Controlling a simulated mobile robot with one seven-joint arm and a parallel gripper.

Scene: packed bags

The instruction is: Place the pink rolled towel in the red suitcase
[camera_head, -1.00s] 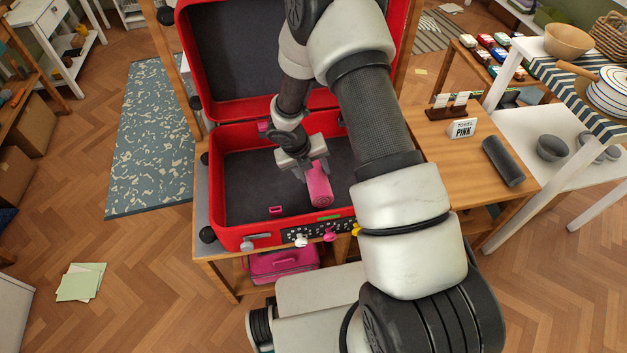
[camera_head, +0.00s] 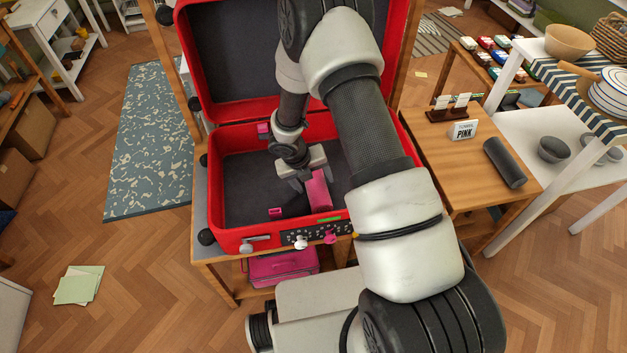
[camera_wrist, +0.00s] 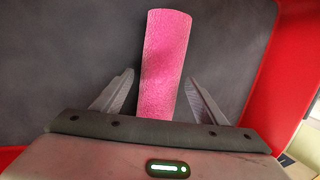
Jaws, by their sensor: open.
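The pink rolled towel (camera_head: 319,191) lies on the dark floor of the open red suitcase (camera_head: 228,238), near its front right. In the wrist view the towel (camera_wrist: 165,60) lies lengthwise between the spread fingers, with a gap on each side. My gripper (camera_head: 308,182) is open, low inside the suitcase at the towel. In the wrist view both fingertips of my gripper (camera_wrist: 160,80) stand apart from the towel. My arm hides part of the suitcase's right side.
A pink case (camera_head: 283,266) sits under the suitcase. The raised suitcase lid (camera_head: 240,50) stands behind my gripper.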

